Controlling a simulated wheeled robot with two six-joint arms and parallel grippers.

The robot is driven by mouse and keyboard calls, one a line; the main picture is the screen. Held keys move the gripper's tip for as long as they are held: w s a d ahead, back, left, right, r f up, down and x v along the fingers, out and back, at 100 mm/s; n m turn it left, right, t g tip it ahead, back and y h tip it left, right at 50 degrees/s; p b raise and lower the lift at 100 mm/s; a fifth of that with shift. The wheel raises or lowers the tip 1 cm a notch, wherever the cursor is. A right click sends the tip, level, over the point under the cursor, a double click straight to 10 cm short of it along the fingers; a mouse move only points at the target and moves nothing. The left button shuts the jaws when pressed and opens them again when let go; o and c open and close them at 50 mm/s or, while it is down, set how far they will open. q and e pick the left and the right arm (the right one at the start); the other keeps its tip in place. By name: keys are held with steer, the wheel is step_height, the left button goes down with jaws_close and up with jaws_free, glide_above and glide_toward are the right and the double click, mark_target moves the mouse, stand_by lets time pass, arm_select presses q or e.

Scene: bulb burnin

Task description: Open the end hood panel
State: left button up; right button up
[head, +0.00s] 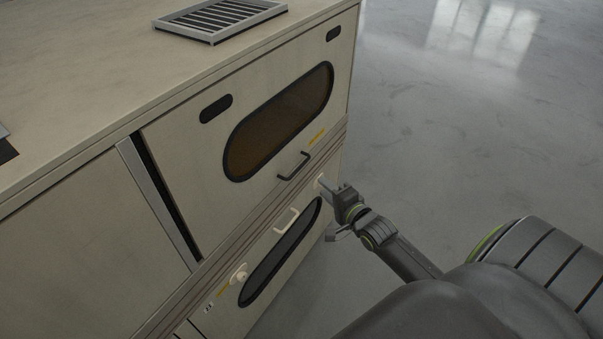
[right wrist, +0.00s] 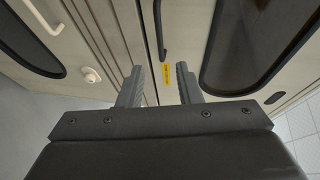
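An upper hood panel (head: 190,150) on the beige cabinet has a long amber window (head: 280,120), a black bar handle (head: 294,166) and a yellow label; it looks shut. Below it a lower panel (head: 238,318) has a dark window (head: 280,252) and a white handle (head: 287,221). I cannot tell which one is called the end hood panel. My right gripper (head: 337,190) is in front of the cabinet's right end, apart from the black handle. In the right wrist view the fingers (right wrist: 158,86) are open and empty, with the yellow label (right wrist: 166,84) and black handle (right wrist: 158,30) beyond. My left gripper is out of view.
White knobs sit on the lower panel, one at left (head: 240,273) and one near my right gripper, seen in the right wrist view (right wrist: 91,75). A slotted metal tray (head: 220,18) lies on the cabinet top. The grey floor (head: 450,130) at right is clear.

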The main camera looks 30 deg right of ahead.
mark_target(301, 168)
steer(key=shift+w+f+b, duration=0.35)
steer(key=shift+w+b, duration=0.2)
steer(key=shift+w, duration=1.4)
steer(key=shift+w+f+b, duration=0.35)
steer(key=shift+w+b, duration=0.25)
steer(key=shift+w, duration=1.3)
steer(key=shift+w+f+b, duration=0.35)
steer(key=shift+w+b, duration=0.2)
steer(key=shift+w, duration=1.4)
steer(key=shift+c, duration=0.4)
jaws_close()
